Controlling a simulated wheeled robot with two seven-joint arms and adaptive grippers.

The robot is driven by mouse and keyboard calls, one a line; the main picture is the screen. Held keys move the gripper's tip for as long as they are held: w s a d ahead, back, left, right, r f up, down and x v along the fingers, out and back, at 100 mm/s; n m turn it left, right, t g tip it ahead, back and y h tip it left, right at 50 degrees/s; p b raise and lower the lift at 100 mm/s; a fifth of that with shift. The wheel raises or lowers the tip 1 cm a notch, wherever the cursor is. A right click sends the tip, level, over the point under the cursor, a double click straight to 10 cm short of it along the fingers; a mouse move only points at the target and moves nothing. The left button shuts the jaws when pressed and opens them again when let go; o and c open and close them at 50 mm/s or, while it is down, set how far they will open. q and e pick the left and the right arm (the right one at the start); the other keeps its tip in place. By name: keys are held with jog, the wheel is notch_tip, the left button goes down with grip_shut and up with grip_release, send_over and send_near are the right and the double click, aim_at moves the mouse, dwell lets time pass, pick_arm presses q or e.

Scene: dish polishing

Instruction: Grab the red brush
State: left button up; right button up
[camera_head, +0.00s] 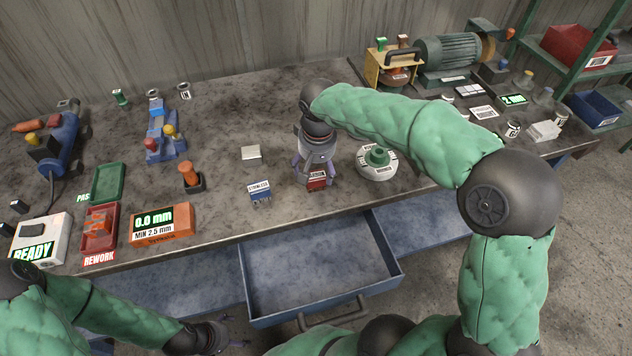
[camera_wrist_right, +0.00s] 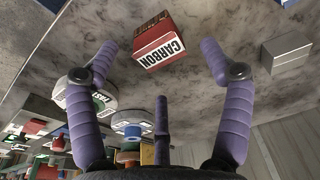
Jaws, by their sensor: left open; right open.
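The red brush (camera_head: 317,180), a small block with a white label, stands on the workbench near its front edge. In the right wrist view the red brush (camera_wrist_right: 157,42) shows its CARBON label, tilted in the picture. My right gripper (camera_head: 313,174) points down at it from above. Its purple fingers are open, one on each side of the brush, with visible gaps in the wrist view (camera_wrist_right: 158,62). My left gripper (camera_head: 238,331) is open and empty, low in front of the bench and left of the open drawer.
A blue STAINLESS brush (camera_head: 260,192) stands left of the red one, with a grey block (camera_head: 251,153) behind it. A round white container with a green knob (camera_head: 377,160) stands close on the right. An open drawer (camera_head: 320,270) juts out below.

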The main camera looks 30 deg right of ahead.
aim_at(315, 175)
jog(key=f+b, duration=0.2)
jog(key=f, duration=0.1)
jog(key=f+b, duration=0.1)
jog(key=f, duration=0.1)
jog(key=shift+w+d, duration=0.15)
jog(key=shift+w, duration=0.2)
jog(key=shift+c, duration=1.2)
jog(key=c, duration=1.3)
